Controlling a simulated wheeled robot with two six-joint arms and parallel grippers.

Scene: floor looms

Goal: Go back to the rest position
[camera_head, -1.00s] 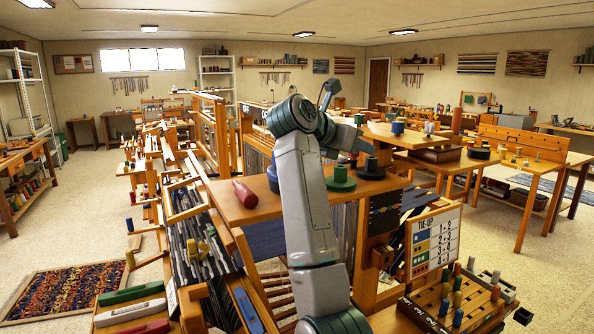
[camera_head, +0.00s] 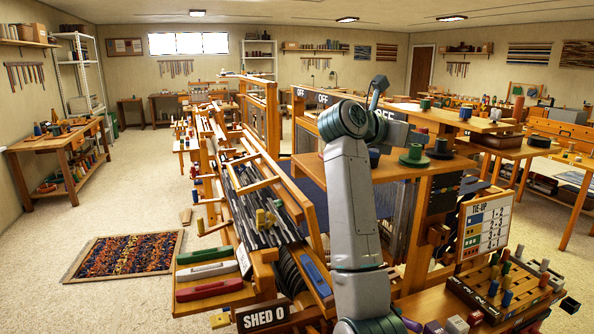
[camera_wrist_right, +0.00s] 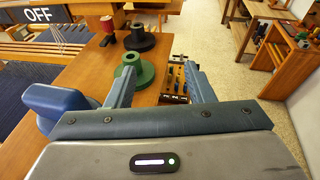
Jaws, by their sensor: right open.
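My right arm rises in front of the loom in the head view, grey with green joints, its wrist bent over at the top. In the right wrist view my right gripper (camera_wrist_right: 163,88) is open, with nothing between its two blue-grey fingers. Below and beyond it lie a wooden top (camera_wrist_right: 95,80) and a green spool (camera_wrist_right: 128,77); a black spool (camera_wrist_right: 136,38) stands farther off. The green spool also shows in the head view (camera_head: 413,156), just right of my arm. My left gripper is not in view.
The floor loom (camera_head: 262,190) stands close to my arm on its left. A tie-up board (camera_head: 486,226) and a peg rack (camera_head: 500,290) are at the right. A patterned rug (camera_head: 125,256) lies on open floor at the left, near a workbench (camera_head: 55,143).

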